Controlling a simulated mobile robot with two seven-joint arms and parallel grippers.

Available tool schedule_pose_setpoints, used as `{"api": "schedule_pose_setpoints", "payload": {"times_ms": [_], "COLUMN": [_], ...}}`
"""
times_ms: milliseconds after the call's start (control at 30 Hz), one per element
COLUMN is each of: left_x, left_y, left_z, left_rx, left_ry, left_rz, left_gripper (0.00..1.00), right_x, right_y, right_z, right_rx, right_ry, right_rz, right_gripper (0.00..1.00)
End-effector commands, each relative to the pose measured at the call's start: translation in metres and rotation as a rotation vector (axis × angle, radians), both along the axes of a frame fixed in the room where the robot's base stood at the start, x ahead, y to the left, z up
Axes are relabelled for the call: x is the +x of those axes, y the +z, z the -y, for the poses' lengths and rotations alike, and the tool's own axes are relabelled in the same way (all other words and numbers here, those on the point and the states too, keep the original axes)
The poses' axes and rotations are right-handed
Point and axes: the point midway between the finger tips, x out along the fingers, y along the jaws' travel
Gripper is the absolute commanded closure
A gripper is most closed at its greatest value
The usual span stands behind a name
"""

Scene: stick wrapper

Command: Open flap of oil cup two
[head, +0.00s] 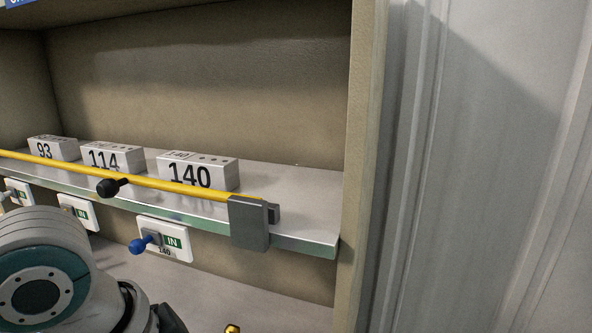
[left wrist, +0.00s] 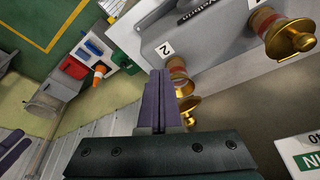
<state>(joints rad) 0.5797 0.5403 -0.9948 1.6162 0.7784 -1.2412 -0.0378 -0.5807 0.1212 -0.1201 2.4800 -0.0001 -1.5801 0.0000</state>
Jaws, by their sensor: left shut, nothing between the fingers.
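In the left wrist view, a label with the number 2 (left wrist: 165,48) sits on a grey machine surface. Beside it is a brass oil cup (left wrist: 178,66), partly hidden behind my left gripper (left wrist: 158,74). A brass rounded part (left wrist: 187,106) shows just right of the fingers; I cannot tell whether it is this cup's flap. My left gripper is shut and empty, its purple fingers overlapping the cup's left edge in the picture; contact cannot be told. A small brass tip (head: 232,328) shows at the bottom of the head view. My right gripper is not in view.
Another brass oil cup (left wrist: 288,38) stands at the right. In the head view, a yellow bar (head: 130,178) runs along a shelf (head: 300,225) with numbered blocks (head: 197,172). A blue knob (head: 138,245) sticks out below. A beige side wall (head: 362,150) stands at right.

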Motion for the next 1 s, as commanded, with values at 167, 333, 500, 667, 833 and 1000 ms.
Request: {"api": "schedule_pose_setpoints", "payload": {"times_ms": [167,333,500,667,833,1000], "left_x": [0.0,0.0,0.003,0.008,0.013,0.019], "left_y": [0.0,0.0,-0.001,-0.001,-0.001,-0.001], "left_z": [0.0,0.0,0.001,0.003,0.005,0.007], "left_rx": [0.0,0.0,0.001,0.0,0.0,-0.001], "left_ry": [0.0,0.0,0.0,0.0,0.001,0.0], "left_rz": [0.0,0.0,0.001,0.001,0.001,0.001], "left_gripper": [1.0,1.0,1.0,1.0,1.0,1.0], "right_x": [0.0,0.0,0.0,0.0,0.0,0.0], "right_y": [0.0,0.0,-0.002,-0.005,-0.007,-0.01], "right_z": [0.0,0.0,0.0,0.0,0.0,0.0], "right_rx": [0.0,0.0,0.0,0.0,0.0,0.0], "right_ry": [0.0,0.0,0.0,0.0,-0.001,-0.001], "right_rz": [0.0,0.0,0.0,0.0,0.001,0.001], "right_gripper": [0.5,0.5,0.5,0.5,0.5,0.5]}}
